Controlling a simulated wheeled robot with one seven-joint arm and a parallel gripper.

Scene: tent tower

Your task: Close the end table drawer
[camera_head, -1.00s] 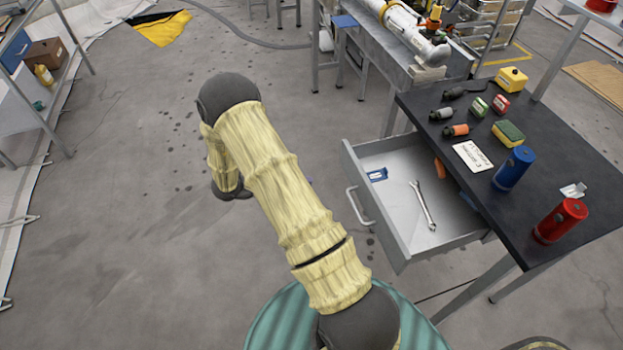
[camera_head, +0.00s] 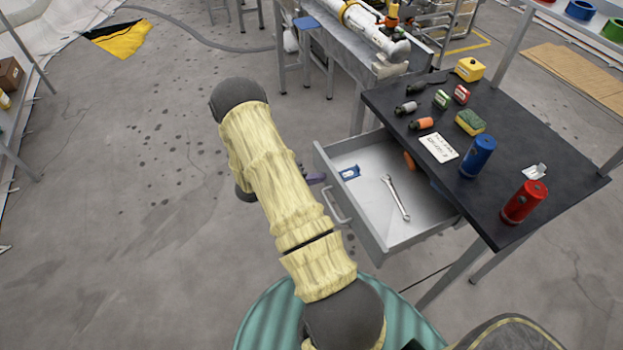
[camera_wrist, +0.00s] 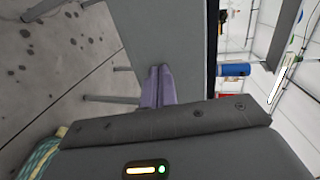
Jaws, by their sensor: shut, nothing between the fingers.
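The end table (camera_head: 545,165) has a black top and stands at the right in the head view. Its grey drawer (camera_head: 370,232) is pulled well open, with a bar handle (camera_head: 337,206) on its front. My gripper (camera_head: 318,178) shows as small purple fingertips beside my arm, close to the drawer front near its far corner. In the wrist view the purple fingers (camera_wrist: 158,86) are together and empty, pointing at a grey panel (camera_wrist: 165,30) that looks like the drawer front. Whether they touch it I cannot tell.
A wrench (camera_head: 396,198) and a small blue item (camera_head: 349,172) lie in the drawer. A blue can (camera_head: 477,156), a red can (camera_head: 524,202) and a sponge (camera_head: 470,122) stand on the table top. Floor left of the drawer is clear.

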